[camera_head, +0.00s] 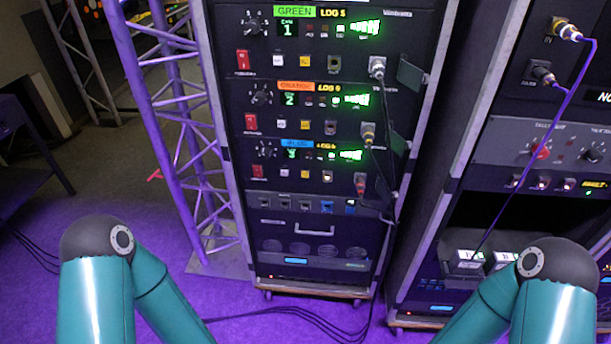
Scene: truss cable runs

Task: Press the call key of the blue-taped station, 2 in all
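The blue-taped station is the third panel down in the middle rack, with a blue tape strip (296,143) and a lit green display (291,154) reading 3. Below the display it has a red switch (257,171), a white key (278,174) and a yellow key (304,175). The key labels are too small to read, so I cannot tell which is the call key. Neither gripper is in view.
Above are similar stations with orange tape (296,87) and green tape (295,12). Dark cables hang at their right side. A second rack (475,215) with a purple cable stands to the right. A lattice truss (172,110) stands close left. Cables lie on the floor.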

